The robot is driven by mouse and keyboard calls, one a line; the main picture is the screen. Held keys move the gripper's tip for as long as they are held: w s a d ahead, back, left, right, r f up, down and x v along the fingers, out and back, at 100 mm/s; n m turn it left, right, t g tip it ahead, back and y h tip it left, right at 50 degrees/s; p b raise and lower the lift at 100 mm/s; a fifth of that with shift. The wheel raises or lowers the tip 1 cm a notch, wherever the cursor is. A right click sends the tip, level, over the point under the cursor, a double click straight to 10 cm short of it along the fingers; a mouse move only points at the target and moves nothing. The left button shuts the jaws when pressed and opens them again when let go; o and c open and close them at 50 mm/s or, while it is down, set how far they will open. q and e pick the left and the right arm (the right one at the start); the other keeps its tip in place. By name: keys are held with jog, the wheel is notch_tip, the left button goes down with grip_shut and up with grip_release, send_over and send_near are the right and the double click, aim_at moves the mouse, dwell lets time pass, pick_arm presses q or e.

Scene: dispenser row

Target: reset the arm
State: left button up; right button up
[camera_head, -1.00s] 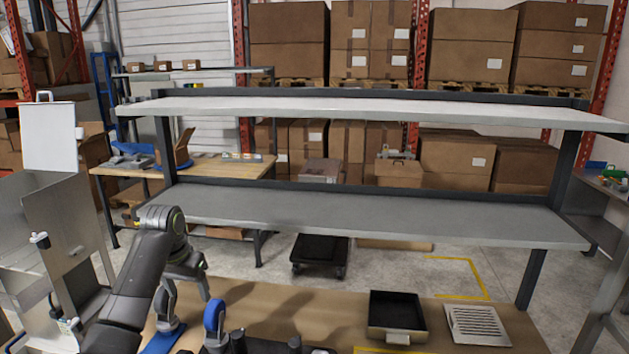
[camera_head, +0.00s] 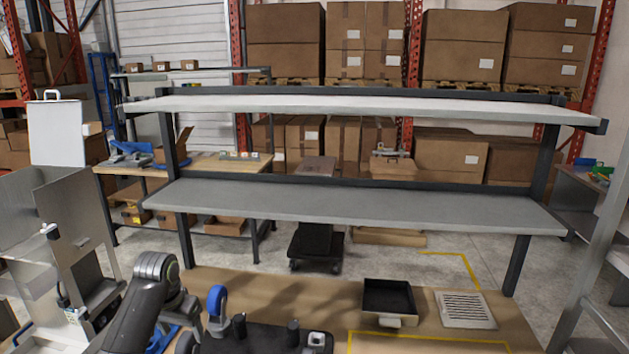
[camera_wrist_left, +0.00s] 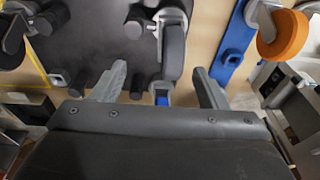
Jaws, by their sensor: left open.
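My left arm (camera_head: 139,312) enters from the lower left in the head view and bends at a grey joint. In the left wrist view my left gripper (camera_wrist_left: 158,86) is open, with its two grey fingers apart and nothing held between them. The fingers point toward a dark plate (camera_wrist_left: 108,58) carrying a grey wheeled part (camera_wrist_left: 172,48). I cannot tell whether they touch it. My right gripper is not in view.
A dark fixture (camera_head: 262,340) with a blue wheel (camera_head: 217,301) lies on the brown bench (camera_head: 290,290). A black tray (camera_head: 388,297) and a slotted plate (camera_head: 465,308) sit to the right. An empty two-level grey shelf (camera_head: 350,208) stands behind. An orange wheel (camera_wrist_left: 286,38) shows in the wrist view.

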pick_arm(q)
jog(key=s+f, duration=0.7)
jog(key=s, duration=0.3)
jog(key=s+f, duration=0.7)
jog(key=s, duration=0.2)
jog(key=s+r+n+t+y, duration=0.2)
jog(key=s, duration=2)
notch_tip(320, 180, down, 32)
jog(key=a+g+b, duration=0.2)
jog(key=b, duration=0.6)
jog(key=s+f+b, duration=0.3)
jog(key=s+f, duration=0.4)
jog(key=f, duration=0.4)
jog(key=s+d+f+h+b, duration=0.1)
jog(key=s+f+b, duration=0.2)
jog(key=s+f, duration=0.5)
notch_tip(320, 180, down, 3)
jog(key=shift+g, duration=0.4)
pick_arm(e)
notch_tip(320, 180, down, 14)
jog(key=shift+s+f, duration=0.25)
